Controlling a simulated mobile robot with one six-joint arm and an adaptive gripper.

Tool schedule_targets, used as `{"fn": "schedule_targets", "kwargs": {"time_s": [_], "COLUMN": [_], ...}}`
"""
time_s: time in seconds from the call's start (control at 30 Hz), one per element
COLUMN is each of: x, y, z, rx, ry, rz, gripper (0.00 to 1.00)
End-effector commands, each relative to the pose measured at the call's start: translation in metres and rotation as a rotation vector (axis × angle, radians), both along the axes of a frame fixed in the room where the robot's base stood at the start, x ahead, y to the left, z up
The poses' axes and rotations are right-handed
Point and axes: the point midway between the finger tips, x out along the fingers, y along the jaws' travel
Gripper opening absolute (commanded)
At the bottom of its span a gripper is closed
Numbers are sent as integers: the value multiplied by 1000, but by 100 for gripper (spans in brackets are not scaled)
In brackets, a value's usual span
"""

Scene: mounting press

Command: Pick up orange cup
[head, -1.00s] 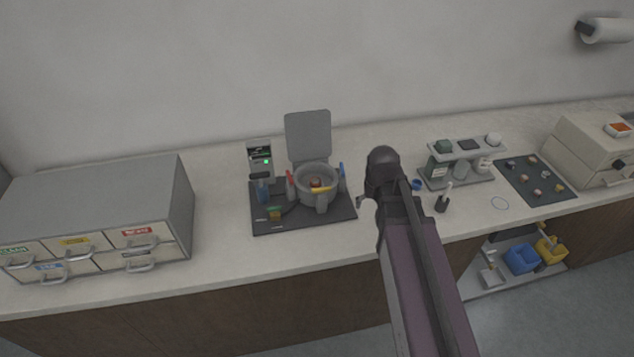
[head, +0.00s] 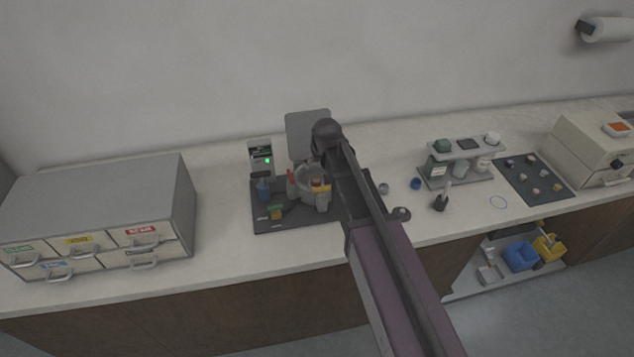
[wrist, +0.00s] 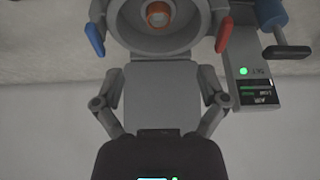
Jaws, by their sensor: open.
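The orange cup (wrist: 158,15) sits inside the round grey bowl of the press (wrist: 118,35), near the top edge of the wrist view. In the head view a small orange top of the cup (head: 317,182) shows in the press bowl. My gripper (wrist: 158,82) is open and empty, its two grey fingers spread on either side of the press's raised grey lid (wrist: 160,100) in the picture. The cup lies beyond the fingertips in the wrist view. In the head view my arm hides the gripper and the right side of the press.
The press has a red handle (wrist: 222,32) and a blue handle (wrist: 95,38). A control box (wrist: 255,85) with a green light stands beside it. A grey drawer cabinet (head: 95,205) is left; a small rack (head: 465,160) is right. The counter between cabinet and press is clear.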

Motion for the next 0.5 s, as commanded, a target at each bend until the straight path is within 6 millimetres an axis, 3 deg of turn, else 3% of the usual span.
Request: {"fn": "schedule_targets", "kwargs": {"time_s": [0.5], "x": [13], "y": [3], "z": [-33], "rx": [0], "ry": [1], "rz": [-1], "gripper": [92]}}
